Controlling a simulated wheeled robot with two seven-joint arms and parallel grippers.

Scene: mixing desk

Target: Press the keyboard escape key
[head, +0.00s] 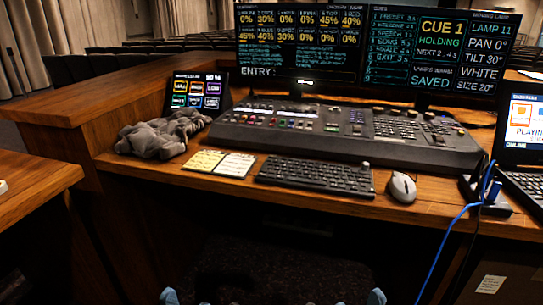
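The black keyboard (315,176) lies flat on the wooden desk in front of the mixing console. Its escape key would sit at the far left corner, but single keys are too small to make out. Pale blue-grey tips of my own body show at the bottom edge, left and right of centre, well below and apart from the keyboard. Too little of them shows to tell whether they are gripper parts or whether the grippers are open or shut. Nothing touches the keyboard.
Left of the keyboard lie yellow and white note cards (219,163) and a crumpled grey cloth (163,135). A mouse (402,187) lies close on the right. The console (340,133) stands behind. A blue cable (446,237) hangs over the front edge at right.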

